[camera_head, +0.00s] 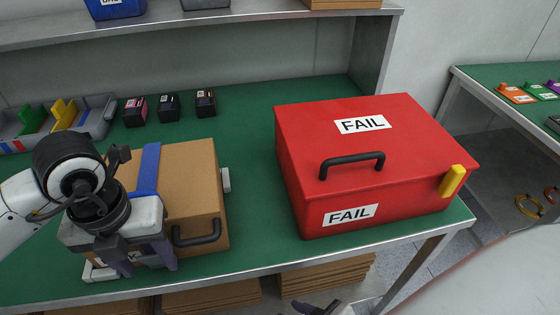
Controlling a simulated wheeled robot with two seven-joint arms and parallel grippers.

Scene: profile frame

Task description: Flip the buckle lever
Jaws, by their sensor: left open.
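A brown case (190,170) with a dark front handle (196,233) stands on the green table at the left. A blue strap (148,172) runs over its top. My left gripper (141,262) is open in front of the case's left front, pointing down, and covers the lower part of the strap there. I see no buckle lever on the strap; that part is hidden. A small light grey piece (226,180) sits on the case's right side. Part of my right gripper (325,308) shows at the bottom edge, too cut off to judge.
A red box (300,140) with FAIL labels, a black handle (351,164) and a yellow piece (453,181) at its front right corner stands at right. Several small dark blocks (168,107) and a grey tray (92,124) are behind. Green table is clear between case and box.

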